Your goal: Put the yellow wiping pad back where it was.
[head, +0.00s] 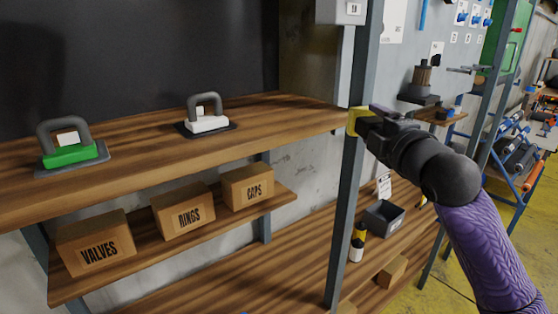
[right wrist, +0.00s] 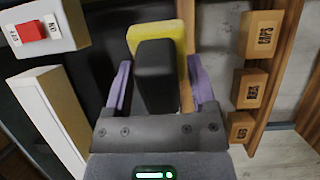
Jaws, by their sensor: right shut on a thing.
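The yellow wiping pad (head: 354,121) is at the right end of the upper shelf in the head view, in front of the grey post. My right gripper (head: 368,119) is shut on it. In the right wrist view the pad (right wrist: 158,33) is beyond a dark handle (right wrist: 155,75), which sits between the purple fingers. A green pad (head: 69,155) and a white pad (head: 208,124), each with a grey handle, sit on dark mats on the upper shelf. I cannot tell whether the yellow pad touches the shelf or post. My left gripper is not in view.
The upper wooden shelf (head: 150,147) is bare between and right of the mats. Boxes labelled VALVES (head: 97,242), RINGS (head: 183,210) and CAPS (head: 248,186) stand on the shelf below. The grey post (head: 349,215) is close to my gripper. A red switch (right wrist: 31,31) shows in the wrist view.

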